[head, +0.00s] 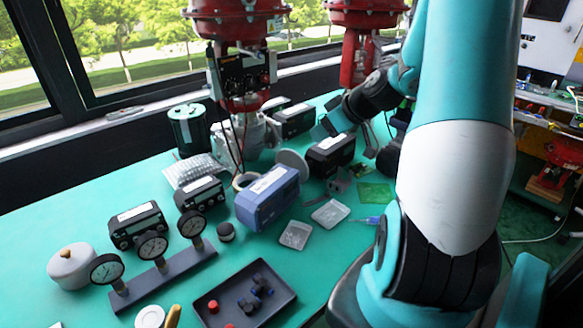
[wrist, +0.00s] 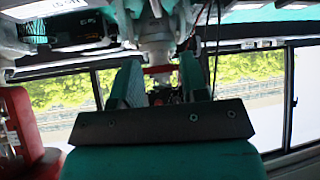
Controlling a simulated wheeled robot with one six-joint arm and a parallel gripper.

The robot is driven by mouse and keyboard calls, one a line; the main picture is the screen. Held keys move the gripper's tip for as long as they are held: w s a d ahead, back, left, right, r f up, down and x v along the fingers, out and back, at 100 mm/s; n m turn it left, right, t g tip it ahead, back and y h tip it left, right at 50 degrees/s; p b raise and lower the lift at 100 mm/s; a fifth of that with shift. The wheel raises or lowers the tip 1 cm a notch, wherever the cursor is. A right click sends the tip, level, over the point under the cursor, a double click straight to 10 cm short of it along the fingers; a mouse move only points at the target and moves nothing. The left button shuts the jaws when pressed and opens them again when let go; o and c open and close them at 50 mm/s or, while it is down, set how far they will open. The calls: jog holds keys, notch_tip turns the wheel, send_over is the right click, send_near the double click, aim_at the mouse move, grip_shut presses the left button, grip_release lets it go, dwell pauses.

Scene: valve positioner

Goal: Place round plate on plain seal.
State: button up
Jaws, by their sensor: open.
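My gripper (wrist: 161,75) is open in the wrist view, with two teal fingers apart and nothing seen held between them. In the head view my gripper (head: 327,126) is at the back of the bench, above a black device. A pale round disc (head: 293,163), which looks like the round plate, stands partly hidden behind the blue box. A pale ring (head: 245,180) lies left of the blue box; I cannot tell if it is the plain seal. Two clear square packets (head: 295,235) (head: 330,213) lie in front of the box; their contents are too small to tell.
The blue box (head: 267,198) stands mid-bench. Red valve actuators (head: 238,20) rise behind. A gauge bar (head: 163,278), a black tray (head: 245,300) and a white lidded pot (head: 71,266) stand in front.

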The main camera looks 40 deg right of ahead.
send_near(293, 151)
jog(key=x, duration=0.4)
jog(key=shift+w+a+p, duration=0.15)
jog(key=shift+a+p, duration=0.05)
jog(key=shift+p, duration=0.2)
jog(key=x, duration=0.3)
jog(key=p+x, duration=0.1)
jog(key=x, duration=0.1)
jog(key=shift+d+f, duration=0.1)
jog(key=shift+d, duration=0.2)
jog(key=shift+c, duration=0.4)
grip_shut()
